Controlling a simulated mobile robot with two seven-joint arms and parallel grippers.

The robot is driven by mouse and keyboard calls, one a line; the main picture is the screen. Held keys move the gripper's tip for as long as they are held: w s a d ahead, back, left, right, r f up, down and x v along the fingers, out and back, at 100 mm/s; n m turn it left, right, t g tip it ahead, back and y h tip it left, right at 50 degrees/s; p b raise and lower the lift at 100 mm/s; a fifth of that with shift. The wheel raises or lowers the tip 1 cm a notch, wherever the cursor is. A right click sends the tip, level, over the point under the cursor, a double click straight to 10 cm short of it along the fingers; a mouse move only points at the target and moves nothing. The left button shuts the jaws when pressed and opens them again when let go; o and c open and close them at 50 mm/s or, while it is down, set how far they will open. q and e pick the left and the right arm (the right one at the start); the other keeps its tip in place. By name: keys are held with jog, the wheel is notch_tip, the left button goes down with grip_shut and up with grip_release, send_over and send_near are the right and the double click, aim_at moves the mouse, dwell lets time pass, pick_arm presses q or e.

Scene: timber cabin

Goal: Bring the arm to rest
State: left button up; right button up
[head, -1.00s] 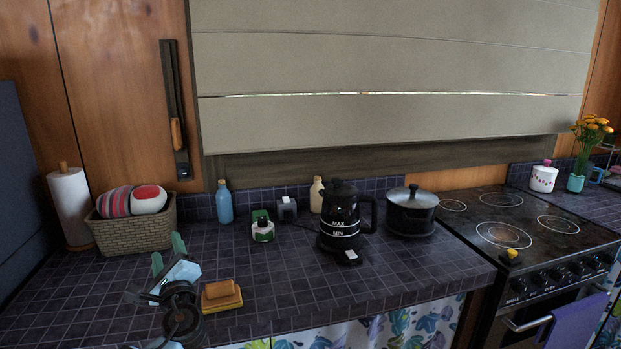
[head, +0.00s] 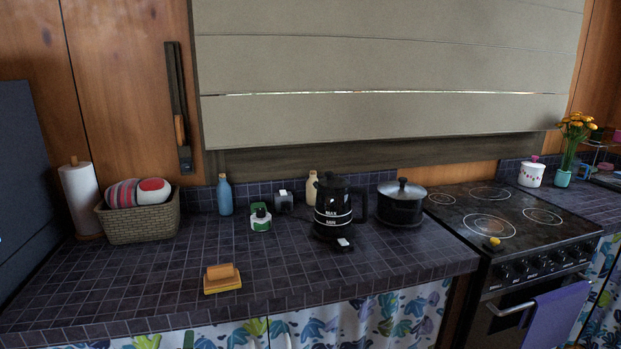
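No held object is visible. My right gripper is not in view.
The stove (head: 490,225) is at right. The counter's front left is clear.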

pick_arm(q)
jog(key=s+d+f+n+g+h, duration=0.2)
jog(key=s+f+n, duration=0.1)
jog(key=s+f, duration=0.45)
jog(key=s+d+f+n+g+h, duration=0.25)
jog(key=s+f, duration=0.35)
jog(key=s, duration=0.3)
jog(key=s+d+f+n+h, duration=0.1)
jog(key=s+n, duration=0.4)
jog(key=s, duration=0.6)
jog(key=s+d+f+n+g+h, duration=0.1)
jog(key=s+n, duration=0.4)
jog(key=s, duration=0.6)
jog(key=shift+s+d+f, duration=0.3)
jog(key=shift+f, duration=0.5)
